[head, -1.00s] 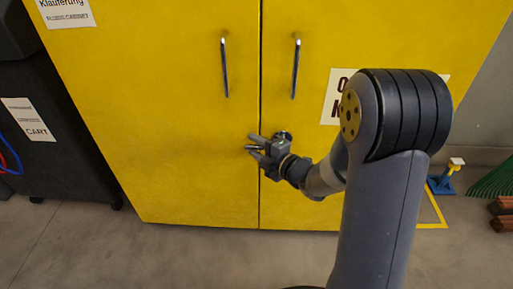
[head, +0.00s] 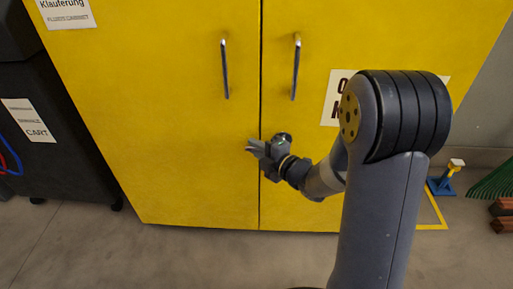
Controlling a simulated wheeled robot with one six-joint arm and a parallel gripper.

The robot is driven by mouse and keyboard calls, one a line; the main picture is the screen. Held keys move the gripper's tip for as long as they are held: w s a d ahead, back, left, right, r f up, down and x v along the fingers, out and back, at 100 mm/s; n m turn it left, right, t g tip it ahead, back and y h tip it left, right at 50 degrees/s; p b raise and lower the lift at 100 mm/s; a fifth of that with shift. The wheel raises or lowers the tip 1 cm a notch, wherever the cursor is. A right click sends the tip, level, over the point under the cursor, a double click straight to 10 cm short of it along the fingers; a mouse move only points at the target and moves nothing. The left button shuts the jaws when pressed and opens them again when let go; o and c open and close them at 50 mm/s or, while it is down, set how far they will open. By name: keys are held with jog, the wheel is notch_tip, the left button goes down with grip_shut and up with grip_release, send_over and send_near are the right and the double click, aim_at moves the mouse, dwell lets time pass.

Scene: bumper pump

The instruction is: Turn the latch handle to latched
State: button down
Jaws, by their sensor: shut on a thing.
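My gripper (head: 252,146) is at the seam between the two doors of the yellow cabinet (head: 180,150), below the long door handles. Its fingers are closed together and point left. It is shut on the latch handle, which the fingers hide almost fully, so its angle cannot be told.
Two upright metal door handles, left (head: 224,68) and right (head: 296,68), stand out from the doors above my gripper. A dark cart (head: 60,165) stands to the left. A blue stand (head: 442,180) and a green rake-like thing (head: 491,180) are at the right. The floor in front is clear.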

jog(key=shift+f, duration=0.15)
jog(key=d+f+n+g+h+b, duration=0.2)
jog(key=f+n+h, duration=0.4)
jog(key=h, duration=0.3)
jog(key=shift+d+f+g+h+b, duration=0.15)
jog(key=shift+d+g+h+b, duration=0.25)
jog(key=shift+d, duration=0.8)
jog(key=shift+s+d+f+n+h, duration=0.15)
jog(key=shift+d+n+h, duration=0.4)
jog(key=shift+d+h, duration=0.3)
jog(key=shift+d+f+n+h, duration=0.15)
jog(key=shift+d+n+h, duration=0.45)
jog(key=shift+h, duration=0.35)
jog(key=shift+d, duration=0.1)
jog(key=c, duration=1.4)
grip_release()
